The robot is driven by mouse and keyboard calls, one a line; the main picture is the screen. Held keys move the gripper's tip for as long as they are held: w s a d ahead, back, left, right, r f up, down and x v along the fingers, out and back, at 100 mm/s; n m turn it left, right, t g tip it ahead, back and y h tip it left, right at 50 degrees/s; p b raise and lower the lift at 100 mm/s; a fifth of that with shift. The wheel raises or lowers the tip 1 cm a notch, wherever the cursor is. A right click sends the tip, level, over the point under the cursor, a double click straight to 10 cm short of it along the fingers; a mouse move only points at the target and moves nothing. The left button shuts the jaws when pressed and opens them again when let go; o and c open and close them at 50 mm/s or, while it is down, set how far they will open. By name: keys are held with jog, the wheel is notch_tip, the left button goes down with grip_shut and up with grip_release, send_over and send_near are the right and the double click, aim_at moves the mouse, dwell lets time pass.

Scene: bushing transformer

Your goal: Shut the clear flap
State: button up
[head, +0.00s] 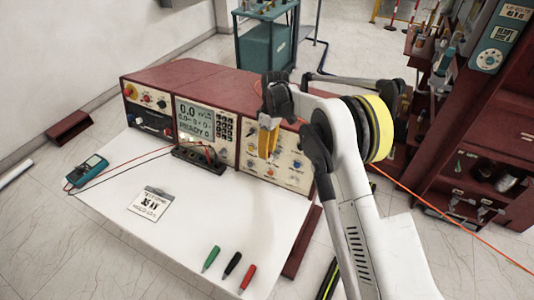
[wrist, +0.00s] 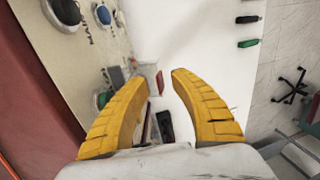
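My gripper (head: 268,146) is in front of the right-hand part of the red test console (head: 200,82), close to its cream knob panel (head: 286,160). In the wrist view its yellow fingers (wrist: 160,77) are apart, with no object held between them. A small red piece (wrist: 159,83) shows between the fingertips, and a pale grey piece sticks out from the panel beside the left fingertip. I cannot tell whether that is the clear flap; no flap is clearly made out in the head view, where my gripper hides part of the panel.
A white table (head: 130,205) carries a black terminal block (head: 200,158), a teal meter (head: 87,170) with leads, a printed card (head: 151,204), and green (head: 211,258), black (head: 232,264) and red (head: 247,278) pen-like tools. Red shelving (head: 480,150) stands at right. The table front is mostly clear.

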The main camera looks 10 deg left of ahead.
jog(key=shift+f, duration=0.15)
jog(key=shift+c, duration=0.4)
grip_shut()
jog(key=shift+s, duration=0.1)
